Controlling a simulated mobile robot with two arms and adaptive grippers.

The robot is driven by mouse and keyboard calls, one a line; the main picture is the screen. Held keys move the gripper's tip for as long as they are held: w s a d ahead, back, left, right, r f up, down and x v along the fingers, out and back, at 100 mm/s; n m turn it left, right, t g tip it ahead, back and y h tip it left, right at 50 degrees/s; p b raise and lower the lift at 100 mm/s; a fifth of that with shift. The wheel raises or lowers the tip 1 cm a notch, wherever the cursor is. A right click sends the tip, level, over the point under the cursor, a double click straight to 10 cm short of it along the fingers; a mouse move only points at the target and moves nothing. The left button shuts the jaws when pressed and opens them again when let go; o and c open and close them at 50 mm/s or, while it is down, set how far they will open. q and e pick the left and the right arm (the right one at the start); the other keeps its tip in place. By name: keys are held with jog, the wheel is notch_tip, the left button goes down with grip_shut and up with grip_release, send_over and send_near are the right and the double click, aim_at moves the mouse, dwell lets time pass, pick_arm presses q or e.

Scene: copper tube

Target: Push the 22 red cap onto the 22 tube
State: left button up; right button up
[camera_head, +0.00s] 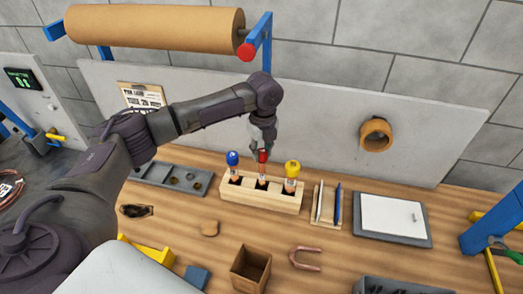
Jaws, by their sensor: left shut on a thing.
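The red cap (262,156) is at the fingertips of my left gripper (262,149), which reaches down from above and is shut on it. The cap is at the top of the middle copper tube (262,182), which stands upright in a wooden block (281,201). I cannot tell how far the cap sits over the tube's end. A blue-capped tube (233,160) stands to its left and a yellow-capped tube (292,169) to its right in the same block. My right gripper is not in view.
A grey tray with holes (152,175) lies left of the block. A small rack with thin sticks (327,206) and a white pad (393,216) lie to the right. A wooden box (251,270) and a U-shaped copper piece (304,259) are in front. A grey panel (330,110) stands behind.

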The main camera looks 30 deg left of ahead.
aim_at(261, 160)
pick_arm(q)
jog(key=shift+f+b, duration=0.4)
jog(key=shift+f, duration=1.5)
dwell(0.4)
jog(key=o, duration=0.9)
jog(key=shift+s+d+r, duration=0.1)
jog(key=shift+d+r, duration=0.05)
jog(key=shift+r, duration=3.65)
jog(key=shift+f, duration=0.1)
